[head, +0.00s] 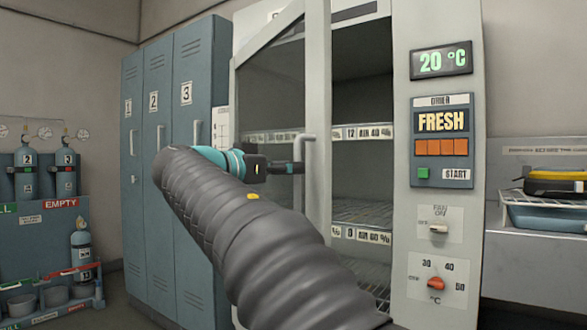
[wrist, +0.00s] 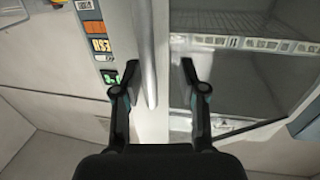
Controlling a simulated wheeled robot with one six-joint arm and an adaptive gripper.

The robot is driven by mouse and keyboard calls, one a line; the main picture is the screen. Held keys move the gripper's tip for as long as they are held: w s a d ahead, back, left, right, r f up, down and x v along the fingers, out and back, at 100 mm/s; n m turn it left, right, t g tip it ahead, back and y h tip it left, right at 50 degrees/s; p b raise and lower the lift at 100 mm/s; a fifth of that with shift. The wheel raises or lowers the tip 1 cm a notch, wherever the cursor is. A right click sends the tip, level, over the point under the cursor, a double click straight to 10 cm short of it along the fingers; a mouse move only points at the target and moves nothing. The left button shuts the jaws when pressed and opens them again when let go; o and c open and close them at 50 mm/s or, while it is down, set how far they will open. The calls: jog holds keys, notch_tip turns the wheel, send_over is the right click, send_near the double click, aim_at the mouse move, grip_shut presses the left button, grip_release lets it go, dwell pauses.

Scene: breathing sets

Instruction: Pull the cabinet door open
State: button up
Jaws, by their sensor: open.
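The cabinet door (head: 318,90) has a pale frame around dark glass. In the head view it stands partly open, with a gap at its right showing the shelves inside. Its pale bar handle (head: 311,185) is upright on the door frame. My gripper (head: 292,168) is at the handle's height, right beside it. In the wrist view my gripper (wrist: 159,68) is open, with the handle (wrist: 147,55) between its two fingers, closer to the left one. I cannot tell whether a finger touches the handle. My arm hides the lower part of the door in the head view.
Blue numbered lockers (head: 183,100) stand left of the cabinet. Its control panel (head: 441,140) is on the right, with a display reading 20 °C. A rack of gas cylinders (head: 45,215) is at far left. A counter with a blue tray (head: 545,216) is at right.

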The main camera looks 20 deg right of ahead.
jog(key=a+p, duration=0.2)
jog(key=a, duration=1)
jog(key=shift+w+a, duration=0.2)
jog(key=shift+w, duration=0.05)
dwell(0.7)
jog(key=shift+c, duration=0.2)
dwell(0.3)
